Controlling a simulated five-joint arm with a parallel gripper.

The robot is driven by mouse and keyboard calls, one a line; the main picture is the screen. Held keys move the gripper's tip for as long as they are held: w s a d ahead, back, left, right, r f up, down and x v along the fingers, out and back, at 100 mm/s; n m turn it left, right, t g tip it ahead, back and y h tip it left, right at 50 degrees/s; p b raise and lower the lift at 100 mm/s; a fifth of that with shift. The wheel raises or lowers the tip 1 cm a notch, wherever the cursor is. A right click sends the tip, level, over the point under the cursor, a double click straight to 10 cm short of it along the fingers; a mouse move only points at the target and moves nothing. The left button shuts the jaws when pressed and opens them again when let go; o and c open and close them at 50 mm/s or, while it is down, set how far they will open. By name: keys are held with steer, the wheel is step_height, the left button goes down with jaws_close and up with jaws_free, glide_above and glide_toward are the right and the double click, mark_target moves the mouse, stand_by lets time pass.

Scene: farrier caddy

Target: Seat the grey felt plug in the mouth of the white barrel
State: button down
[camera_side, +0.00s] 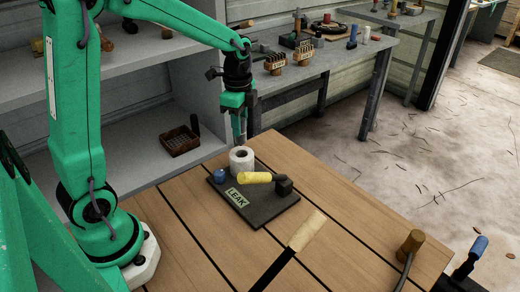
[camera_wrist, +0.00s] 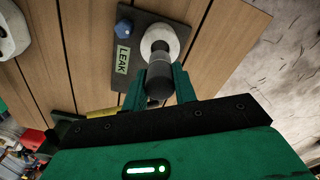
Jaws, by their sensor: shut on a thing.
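The white barrel (camera_side: 241,162) stands upright on a dark board (camera_side: 262,212), with its mouth facing up. It also shows in the wrist view (camera_wrist: 174,38). My gripper (camera_side: 239,140) points down just above the barrel. In the wrist view my gripper (camera_wrist: 159,86) is shut on the grey felt plug (camera_wrist: 158,82), a dark grey cylinder between the two green fingers. The plug's far end overlaps the barrel's mouth in that view. I cannot tell whether it has entered the mouth. In the side view the plug is mostly hidden by the fingers.
A pale-handled tool (camera_side: 306,232) and a wooden mallet (camera_side: 410,244) lie on the slatted table, nearer the camera.

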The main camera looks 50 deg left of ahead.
mark_target(241, 140)
steer(key=shift+f, duration=0.2)
steer(key=shift+f, duration=0.75)
steer(key=shift+f, duration=0.3)
steer(key=shift+f, duration=0.35)
steer(key=shift+f, duration=1.3)
stand_by(2.3)
steer(key=c, duration=1)
jaws_free()
steer(key=shift+c, duration=0.2)
steer(key=shift+r, duration=3.9)
